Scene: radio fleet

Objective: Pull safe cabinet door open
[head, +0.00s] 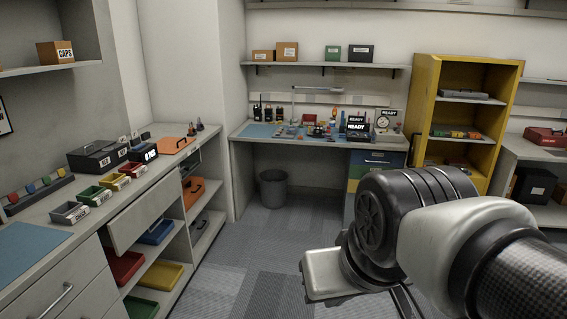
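A tall yellow cabinet (425,97) stands at the back right in the head view. Its front shows open shelves holding a grey case and small coloured bins. I cannot make out a separate door on it; its lower part is hidden behind my arm. My gripper (403,300) is at the lower right, in front of and below the cabinet in the picture. Its fingers are mostly hidden by the hand and cut off by the bottom edge, so whether it is open or shut does not show. I see no contact with the cabinet.
A workbench (240,131) with radios and tools stands at the back, a grey bin (273,188) under it. A long counter (150,167) with a drawer pulled out runs along the left. A grey counter (520,150) stands at right. The carpeted floor between is clear.

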